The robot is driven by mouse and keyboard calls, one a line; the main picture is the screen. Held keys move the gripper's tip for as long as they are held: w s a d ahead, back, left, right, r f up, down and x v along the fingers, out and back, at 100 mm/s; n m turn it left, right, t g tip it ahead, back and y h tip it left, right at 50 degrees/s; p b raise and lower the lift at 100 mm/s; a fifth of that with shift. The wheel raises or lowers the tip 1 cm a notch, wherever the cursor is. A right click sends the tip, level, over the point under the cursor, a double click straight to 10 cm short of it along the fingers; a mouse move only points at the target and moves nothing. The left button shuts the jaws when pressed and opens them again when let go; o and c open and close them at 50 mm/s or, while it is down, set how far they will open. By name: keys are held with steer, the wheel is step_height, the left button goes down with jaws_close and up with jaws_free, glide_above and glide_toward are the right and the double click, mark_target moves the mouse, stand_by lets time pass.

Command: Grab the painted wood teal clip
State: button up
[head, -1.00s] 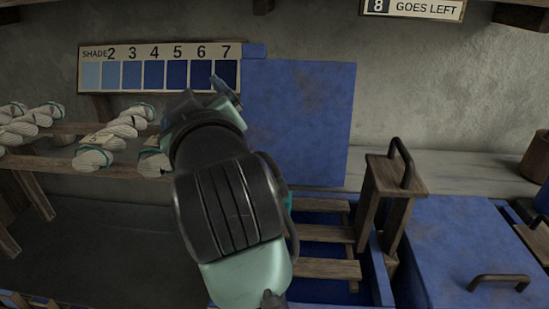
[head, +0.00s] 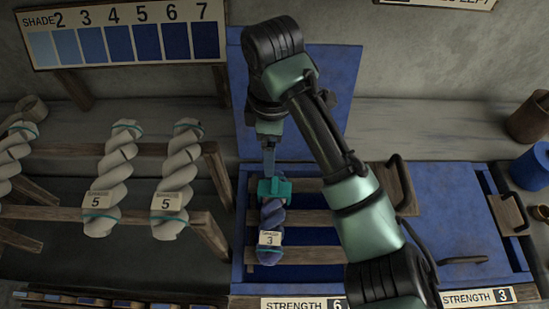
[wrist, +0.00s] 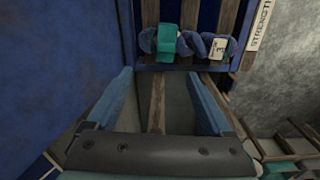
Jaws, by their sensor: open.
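The teal clip (head: 274,188) is around the upper end of a twisted blue skein (head: 270,218) in the head view. The skein lies over wooden slats in the open blue vat and carries a tag marked 3 (head: 270,239). My gripper (head: 268,165) points down just above and behind the clip. In the wrist view the clip (wrist: 165,42) shows at the top, beyond the fingertips. My gripper (wrist: 160,80) is open there, with its two blue fingers apart and nothing between them. The clip appears unheld.
White skeins (head: 111,180) tagged 5 hang on a wooden rack at left. A blue lid panel (head: 335,85) stands upright behind the vat.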

steer(key=b, duration=0.4)
glide_above(275, 183)
step_height(275, 183, down, 7)
steer(key=shift+w+a, duration=0.1)
steer(key=shift+a, duration=0.05)
steer(key=shift+f+b, duration=1.4)
steer(key=shift+f, duration=1.65)
jaws_close()
steer(key=shift+r, duration=0.1)
